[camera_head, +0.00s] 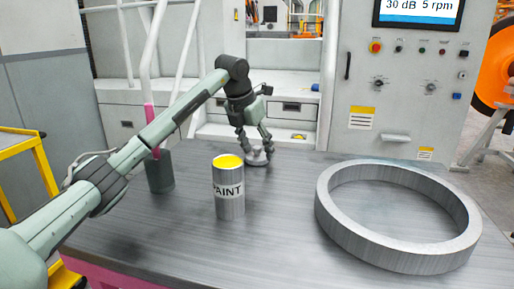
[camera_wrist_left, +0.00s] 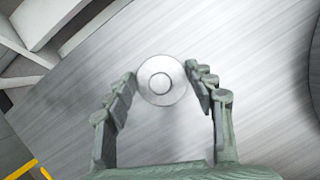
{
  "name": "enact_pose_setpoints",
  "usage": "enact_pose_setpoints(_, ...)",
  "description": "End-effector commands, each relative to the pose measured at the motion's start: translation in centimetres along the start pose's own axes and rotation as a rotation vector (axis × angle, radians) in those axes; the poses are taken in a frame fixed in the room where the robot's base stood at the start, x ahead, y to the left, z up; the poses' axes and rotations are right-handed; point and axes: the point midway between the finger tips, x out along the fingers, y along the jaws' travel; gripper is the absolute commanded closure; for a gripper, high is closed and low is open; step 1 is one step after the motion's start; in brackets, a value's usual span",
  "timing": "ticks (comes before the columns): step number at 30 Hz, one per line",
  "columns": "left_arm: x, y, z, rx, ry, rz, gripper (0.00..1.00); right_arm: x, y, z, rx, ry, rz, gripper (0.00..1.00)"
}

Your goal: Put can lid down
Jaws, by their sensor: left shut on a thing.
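The can lid (camera_head: 257,160) is a round grey disc at the back of the metal table, behind and to the right of the paint can. My left gripper (camera_head: 256,146) points down and is shut on the lid. In the left wrist view the lid (camera_wrist_left: 161,80) shows as a disc with a ring at its centre, between the fingertips. The lid is at or very near the table top; I cannot tell if it touches. The paint can (camera_head: 229,190) stands upright and open, with yellow paint inside. My right gripper is not in view.
A large metal ring (camera_head: 330,218) lies on the right of the table (camera_head: 285,240). A dark cup (camera_head: 159,175) with a pink-handled tool stands left of the can. A control cabinet (camera_head: 405,100) stands behind. The table between can and ring is clear.

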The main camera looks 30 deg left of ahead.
Motion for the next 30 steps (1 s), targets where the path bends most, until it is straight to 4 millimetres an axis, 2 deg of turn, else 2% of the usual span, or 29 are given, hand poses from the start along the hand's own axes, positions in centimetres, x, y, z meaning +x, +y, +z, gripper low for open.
enact_pose_setpoints(2, 0.2, 0.0, -0.1, 0.000, 0.001, 0.000, 0.68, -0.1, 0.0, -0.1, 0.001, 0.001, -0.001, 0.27)
enact_pose_setpoints(3, 0.2, 0.0, -0.1, 0.000, 0.000, 0.000, 0.43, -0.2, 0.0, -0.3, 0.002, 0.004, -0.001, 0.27)
enact_pose_setpoints(8, 0.2, 0.0, -0.1, 0.000, 0.001, 0.000, 0.24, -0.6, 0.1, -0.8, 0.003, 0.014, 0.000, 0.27)
enact_pose_setpoints(16, 0.2, 0.0, -0.1, 0.000, 0.001, 0.000, 0.24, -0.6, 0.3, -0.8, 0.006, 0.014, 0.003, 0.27)
enact_pose_setpoints(20, -0.5, 0.0, 0.1, 0.000, -0.001, 0.000, 0.24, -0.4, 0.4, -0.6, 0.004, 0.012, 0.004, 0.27)
enact_pose_setpoints(25, -3.5, 0.0, 0.1, 0.001, -0.004, 0.001, 0.24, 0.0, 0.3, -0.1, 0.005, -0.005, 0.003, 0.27)
enact_pose_setpoints(30, -7.4, 0.1, 0.2, 0.000, -0.005, 0.002, 0.24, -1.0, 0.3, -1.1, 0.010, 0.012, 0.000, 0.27)
